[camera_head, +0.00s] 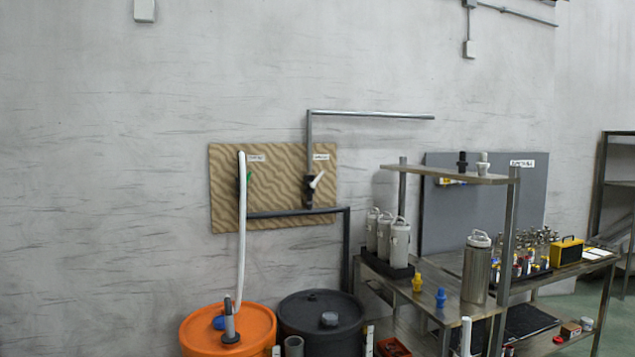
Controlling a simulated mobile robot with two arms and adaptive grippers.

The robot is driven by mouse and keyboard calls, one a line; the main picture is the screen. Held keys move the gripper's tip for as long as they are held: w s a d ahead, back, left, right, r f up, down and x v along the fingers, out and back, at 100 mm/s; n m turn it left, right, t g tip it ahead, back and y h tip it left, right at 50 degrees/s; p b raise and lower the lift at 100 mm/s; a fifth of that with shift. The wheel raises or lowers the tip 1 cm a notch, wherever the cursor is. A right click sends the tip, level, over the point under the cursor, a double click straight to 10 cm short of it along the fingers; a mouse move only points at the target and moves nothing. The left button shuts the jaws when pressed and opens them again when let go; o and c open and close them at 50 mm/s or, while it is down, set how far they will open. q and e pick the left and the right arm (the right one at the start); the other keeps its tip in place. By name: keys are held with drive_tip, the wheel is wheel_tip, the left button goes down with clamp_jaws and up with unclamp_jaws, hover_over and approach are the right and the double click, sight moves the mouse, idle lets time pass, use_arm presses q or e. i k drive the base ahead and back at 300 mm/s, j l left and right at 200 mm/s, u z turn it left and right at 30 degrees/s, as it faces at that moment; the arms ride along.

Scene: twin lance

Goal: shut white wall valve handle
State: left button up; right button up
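A small valve with a white handle (316,180) sits on the brown wavy-patterned wall panel (275,192), on its right side, on a grey pipe. The white handle is tilted, its upper end leaning to the right. A second valve with a green part (249,177) is on the left of the panel, partly hidden by a white hose (242,225). Neither of my grippers shows in the head view, so I cannot see their state.
An orange drum (245,325) and a black drum (335,312) stand below the panel. A metal workbench (430,292) at the right holds grey canisters (400,240), a steel container (476,275) and a yellow box (566,252). The wall left of the panel is bare.

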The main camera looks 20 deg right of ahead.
sight(312, 185)
drive_tip(key=i+z, duration=0.25)
drive_tip(key=i, duration=0.65)
